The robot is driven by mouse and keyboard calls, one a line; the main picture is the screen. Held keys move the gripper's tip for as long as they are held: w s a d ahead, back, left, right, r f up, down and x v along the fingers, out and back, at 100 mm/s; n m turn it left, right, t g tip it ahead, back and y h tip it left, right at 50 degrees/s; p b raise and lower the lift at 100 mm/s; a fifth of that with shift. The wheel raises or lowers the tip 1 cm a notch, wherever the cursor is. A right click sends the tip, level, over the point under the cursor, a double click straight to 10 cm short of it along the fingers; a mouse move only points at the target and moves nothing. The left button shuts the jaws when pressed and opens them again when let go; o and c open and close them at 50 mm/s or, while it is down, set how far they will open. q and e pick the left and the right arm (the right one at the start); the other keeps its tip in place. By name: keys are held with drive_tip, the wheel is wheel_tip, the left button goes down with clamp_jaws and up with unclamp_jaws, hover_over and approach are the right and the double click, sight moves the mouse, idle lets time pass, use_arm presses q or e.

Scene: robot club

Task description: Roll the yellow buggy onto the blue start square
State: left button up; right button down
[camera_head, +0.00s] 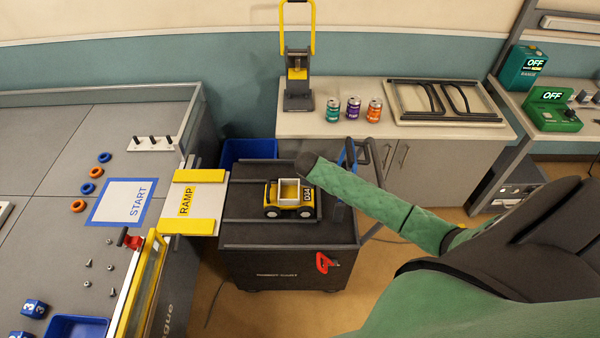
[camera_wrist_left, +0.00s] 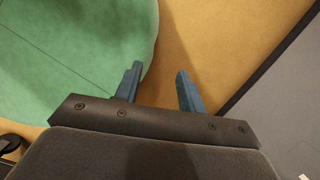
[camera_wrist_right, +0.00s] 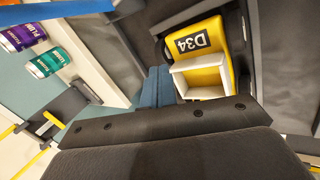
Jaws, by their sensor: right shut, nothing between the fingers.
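The yellow buggy (camera_head: 290,198), with a white tray and a D34 plate, stands on the dark cart top (camera_head: 250,238). The blue-bordered START square (camera_head: 122,202) lies on the grey table to the left, and the yellow-edged ramp (camera_head: 207,200) bridges table and cart. My right gripper (camera_wrist_right: 160,86) is shut and empty, close beside the buggy, which also shows in the right wrist view (camera_wrist_right: 213,45). My left gripper (camera_wrist_left: 157,85) is open and empty above the floor, outside the head view.
Rails run along the cart top on both sides of the buggy. Orange and blue rings (camera_head: 88,188), small bolts and a red clamp (camera_head: 131,241) lie around START. Several cans (camera_head: 353,108) stand on the back counter.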

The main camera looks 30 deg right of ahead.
wheel_tip(320, 180, down, 2)
drive_tip(key=w+n, duration=0.1)
use_arm(q)
wheel_tip(320, 180, down, 6)
drive_tip(key=t+b, duration=0.3)
drive_tip(key=b, duration=0.1)
use_arm(e)
drive_tip(key=n+t, duration=0.1)
drive_tip(key=n, duration=0.1)
hover_over(307, 194)
drive_tip(key=shift+y, duration=0.4)
wheel_tip(307, 194, down, 5)
drive_tip(key=shift+a+f, duration=0.1)
drive_tip(key=shift+f, duration=0.05)
drive_tip(key=shift+f+b, duration=0.9)
use_arm(q)
drive_tip(key=w+d+t, duration=0.1)
drive_tip(key=w, duration=0.5)
drive_tip(key=shift+d+r+h, duration=0.15)
drive_tip(key=shift+d+h, duration=0.1)
drive_tip(key=shift+h, duration=0.15)
use_arm(e)
drive_tip(key=shift+f, duration=0.15)
use_arm(q)
drive_tip(key=shift+d, duration=0.1)
drive_tip(key=shift+a, duration=0.2)
drive_tip(key=shift+w, duration=0.1)
drive_tip(key=shift+d, duration=0.15)
